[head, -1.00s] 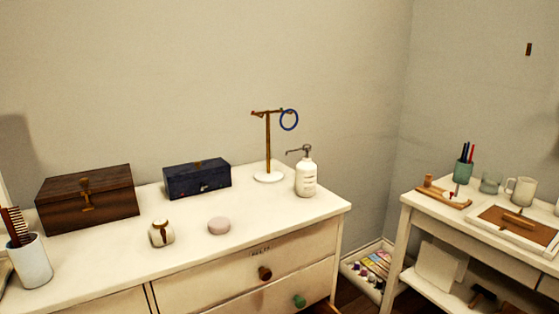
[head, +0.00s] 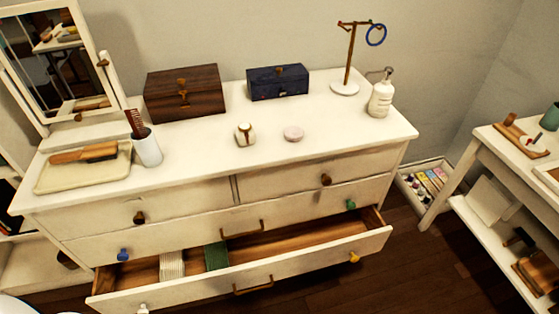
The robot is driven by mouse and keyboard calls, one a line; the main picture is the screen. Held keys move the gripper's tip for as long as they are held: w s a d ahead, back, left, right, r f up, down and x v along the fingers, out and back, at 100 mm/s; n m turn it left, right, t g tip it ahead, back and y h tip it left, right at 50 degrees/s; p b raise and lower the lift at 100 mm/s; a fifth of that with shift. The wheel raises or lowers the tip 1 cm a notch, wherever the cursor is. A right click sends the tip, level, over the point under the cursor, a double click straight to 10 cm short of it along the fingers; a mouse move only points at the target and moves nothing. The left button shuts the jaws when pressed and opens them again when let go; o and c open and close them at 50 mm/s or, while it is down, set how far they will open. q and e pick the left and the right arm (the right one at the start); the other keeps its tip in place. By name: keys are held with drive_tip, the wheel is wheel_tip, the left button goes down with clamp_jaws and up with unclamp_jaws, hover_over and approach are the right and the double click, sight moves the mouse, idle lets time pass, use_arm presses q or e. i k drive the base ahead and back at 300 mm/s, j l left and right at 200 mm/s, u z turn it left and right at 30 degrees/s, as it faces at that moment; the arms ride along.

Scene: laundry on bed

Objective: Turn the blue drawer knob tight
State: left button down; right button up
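The blue drawer knob (head: 123,255) is on the left end of the middle drawer front of the white dresser (head: 215,165). It is small, and I cannot tell whether it sits loose or tight. A green knob (head: 351,204) is on the right end of the same drawer front, with a brass bar handle (head: 242,229) between them. Below, the bottom drawer (head: 300,264) is pulled open, with a yellow knob (head: 354,257) at its right and a pale knob (head: 143,309) at its left. Neither of my grippers is in view.
The open drawer juts out below the blue knob and holds folded white (head: 172,264) and green cloths (head: 216,256). On top stand a mirror (head: 50,55), boxes, a brush cup (head: 147,147) and a pump bottle (head: 381,97). A side table (head: 500,150) stands at right.

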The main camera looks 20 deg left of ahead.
sight(122, 257)
drive_tip(key=u, duration=2.05)
